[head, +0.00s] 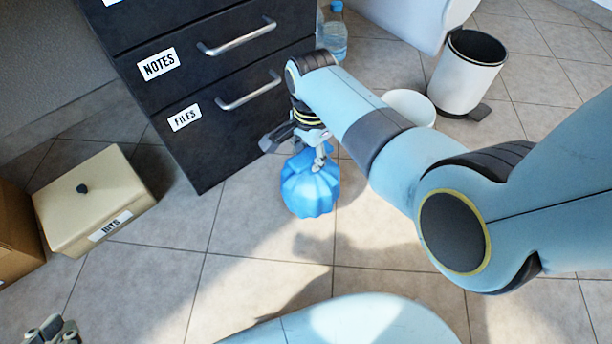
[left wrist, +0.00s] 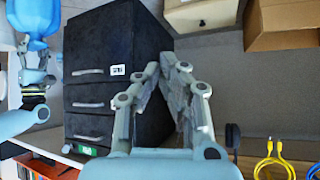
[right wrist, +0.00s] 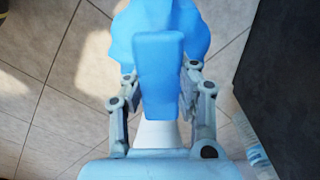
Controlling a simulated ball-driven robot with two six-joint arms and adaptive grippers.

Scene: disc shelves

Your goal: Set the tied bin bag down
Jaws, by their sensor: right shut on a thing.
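The tied bin bag (head: 310,185) is a bright blue, lumpy, upright sack in front of the dark drawer cabinet. It also shows in the right wrist view (right wrist: 160,65) and at the top left of the left wrist view (left wrist: 38,22). My right gripper (head: 308,140) is shut on the bag's tied top, with the bag hanging below it. I cannot tell whether the bag's bottom touches the tiled floor. My left gripper (left wrist: 160,65) holds nothing, its fingertips drawn together; only a part of it shows at the head view's bottom left.
The dark cabinet (head: 217,125) with labelled drawers stands behind the bag. A beige box (head: 85,215) is at the left, beside a cardboard box (head: 12,240). A bottle (head: 335,38), a white bin (head: 465,80) and a white round thing (head: 410,104) are behind. Tiles in front are clear.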

